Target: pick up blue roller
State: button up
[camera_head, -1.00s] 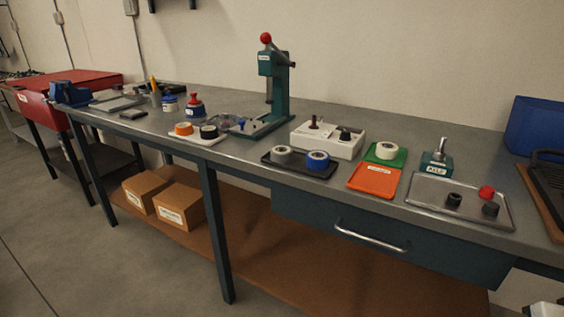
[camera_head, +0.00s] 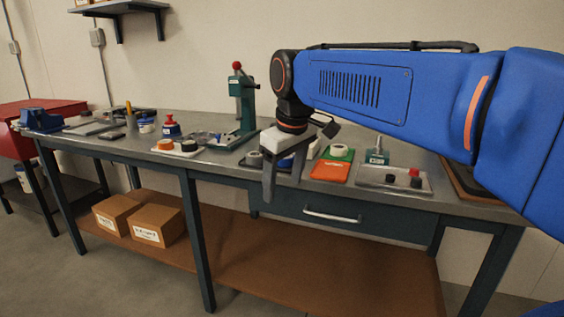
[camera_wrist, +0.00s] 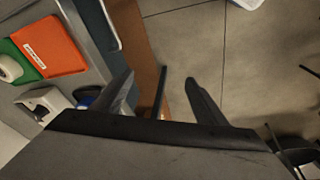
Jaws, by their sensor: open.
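The blue roller (camera_wrist: 86,98) shows only in part in the wrist view, as a dark blue shape beside my left finger. In the head view, a bit of blue (camera_head: 287,163) shows between my fingers, the rest hidden by the gripper. My gripper (camera_head: 284,190) hangs fingers down over the front edge of the bench, in front of the black tray. In the wrist view, its two fingers (camera_wrist: 160,90) stand wide apart with nothing held between them. The grey roller (camera_head: 254,159) is just left of the gripper.
A red-orange mat (camera_head: 330,171) and a green mat (camera_head: 343,155) with a pale roll lie right of the gripper. A metal tray (camera_head: 400,184) with a red knob is further right. A green press (camera_head: 243,110) stands behind left. A drawer handle (camera_head: 331,216) juts out below.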

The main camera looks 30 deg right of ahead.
jog(key=w+d+r+n+g, duration=0.15)
jog(key=w+d+r, duration=0.25)
jog(key=w+r, duration=0.6)
notch_tip(320, 180, up, 6)
jog(key=r+n+g, duration=0.1)
jog(key=n+g, duration=0.1)
jog(key=n, duration=0.2)
send_over(285, 160)
jog(key=w, duration=0.3)
jog(key=shift+t, duration=0.25)
jog(key=f, duration=1.2)
jog(key=shift+s+d+f, duration=0.15)
jog(key=shift+d+f, duration=0.15)
jog(key=shift+d, duration=0.1)
jog(key=shift+d+f, duration=0.15)
jog(key=shift+f, duration=1.15)
jog(key=shift+d+f, duration=0.1)
jog(key=shift+f, duration=1.2)
jog(key=c, duration=1.2)
